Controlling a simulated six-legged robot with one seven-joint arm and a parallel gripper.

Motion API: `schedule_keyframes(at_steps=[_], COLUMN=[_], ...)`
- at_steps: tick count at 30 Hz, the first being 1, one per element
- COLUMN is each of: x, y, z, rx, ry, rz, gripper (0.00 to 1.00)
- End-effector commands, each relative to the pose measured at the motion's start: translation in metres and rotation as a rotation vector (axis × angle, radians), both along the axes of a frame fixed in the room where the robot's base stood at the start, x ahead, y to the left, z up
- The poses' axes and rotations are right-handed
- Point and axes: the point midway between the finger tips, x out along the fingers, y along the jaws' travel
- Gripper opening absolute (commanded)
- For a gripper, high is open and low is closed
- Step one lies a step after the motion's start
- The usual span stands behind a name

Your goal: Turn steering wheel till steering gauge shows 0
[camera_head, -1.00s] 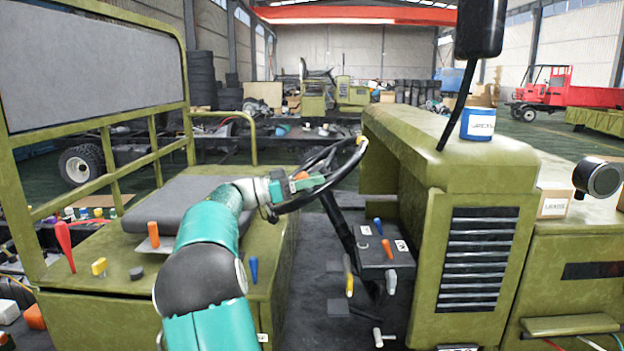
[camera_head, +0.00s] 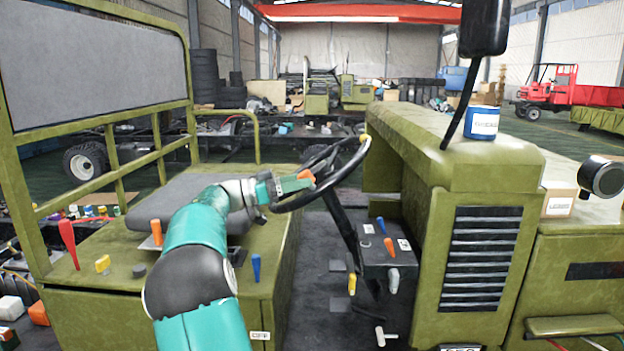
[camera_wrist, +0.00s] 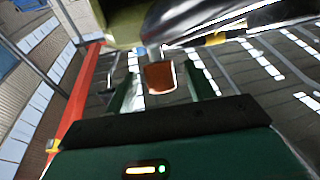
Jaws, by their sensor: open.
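The black steering wheel (camera_head: 350,168) stands on a slanted column left of the green hood, with a small yellow mark at the top right of its rim. My gripper (camera_head: 308,180) is open at the wheel's near left side, its tip overlapping the rim in the head view; I cannot tell if it touches. In the wrist view my gripper's green fingers (camera_wrist: 162,85) are spread apart, with an orange-brown piece between them. A dark glossy curved part, likely the wheel rim (camera_wrist: 205,18), lies beyond the fingertips. I cannot make out a steering gauge or its reading.
A control box (camera_head: 388,250) with orange, blue and grey levers sits below the wheel. The grey seat (camera_head: 170,205) and several coloured levers lie around my arm at left. The green hood (camera_head: 455,150) carries a blue and white can (camera_head: 483,123).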

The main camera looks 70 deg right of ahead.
Motion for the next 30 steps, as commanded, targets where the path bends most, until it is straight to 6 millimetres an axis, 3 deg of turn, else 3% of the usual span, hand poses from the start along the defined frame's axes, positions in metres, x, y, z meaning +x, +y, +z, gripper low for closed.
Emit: schedule_keyframes(at_steps=[6, 13, 30], x=[0.045, 0.077, 0.085], y=[0.025, 0.043, 0.048], z=[-0.010, -0.016, -0.018], rx=[-0.001, -0.002, -0.001], ry=[0.000, 0.000, 0.000], rz=[0.003, -0.001, -0.002], gripper=[0.54, 0.54, 0.54])
